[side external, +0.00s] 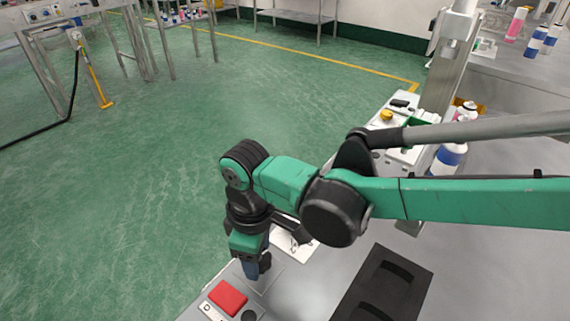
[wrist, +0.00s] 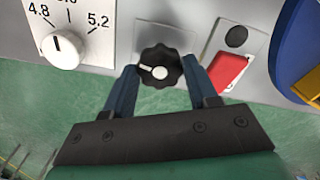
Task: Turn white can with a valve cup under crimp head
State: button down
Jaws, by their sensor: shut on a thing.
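My gripper (wrist: 166,84) has its two blue fingers on either side of a black scalloped knob (wrist: 158,66) with a white pointer mark, and is shut on it. In the side view my gripper (side external: 258,268) points down at the near-left corner of the bench, and the knob is hidden there. A white can with a blue band (side external: 448,158) stands partly behind my arm at the right. I cannot tell whether it carries a valve cup. A pale vertical column (side external: 447,75) rises behind it; I cannot make out a crimp head.
Left of the knob is a white dial (wrist: 65,45) marked 4.8 and 5.2. Right of it is a red rocker switch (wrist: 229,72). A red button (side external: 228,297) sits near my gripper. A black slotted tray (side external: 385,285) lies on the bench. Several cans stand far right.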

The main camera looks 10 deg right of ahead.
jog(key=shift+n, duration=0.8)
jog(key=shift+c, duration=1.2)
grip_release()
jog(key=shift+r, duration=0.1)
jog(key=shift+r, duration=2.75)
